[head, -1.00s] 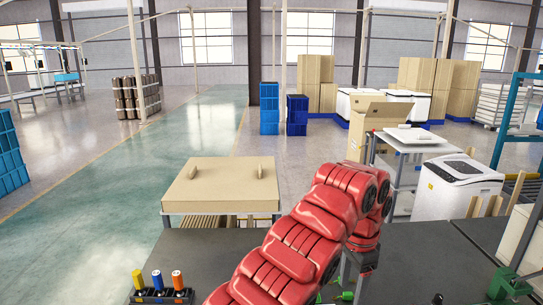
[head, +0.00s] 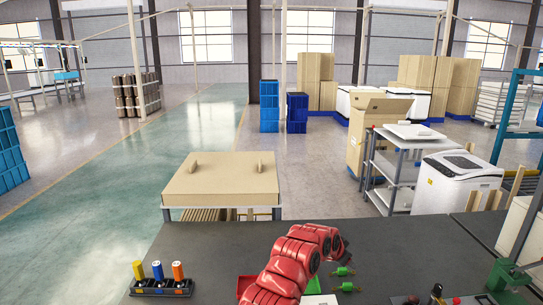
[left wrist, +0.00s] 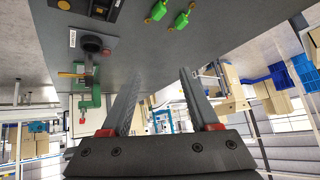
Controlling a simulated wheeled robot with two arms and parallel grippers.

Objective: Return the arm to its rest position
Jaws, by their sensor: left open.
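My red left arm (head: 285,265) rises from the bottom edge of the head view over the dark table (head: 215,245). A dark part at its far end shows near the upper right of the arm; the fingers cannot be made out there. In the left wrist view my left gripper (left wrist: 160,75) has its two grey fingers spread apart with nothing between them. Two green parts with yellow ends (left wrist: 170,15) lie on the table beyond the fingers. My right gripper is in neither view.
Two green parts (head: 345,279) lie right of the arm. A red bin (head: 244,286) and a green bin (head: 314,287) sit beside it, partly hidden. A black rack (head: 160,289) with three coloured cylinders stands left. A green clamp (head: 506,278) is at the right edge.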

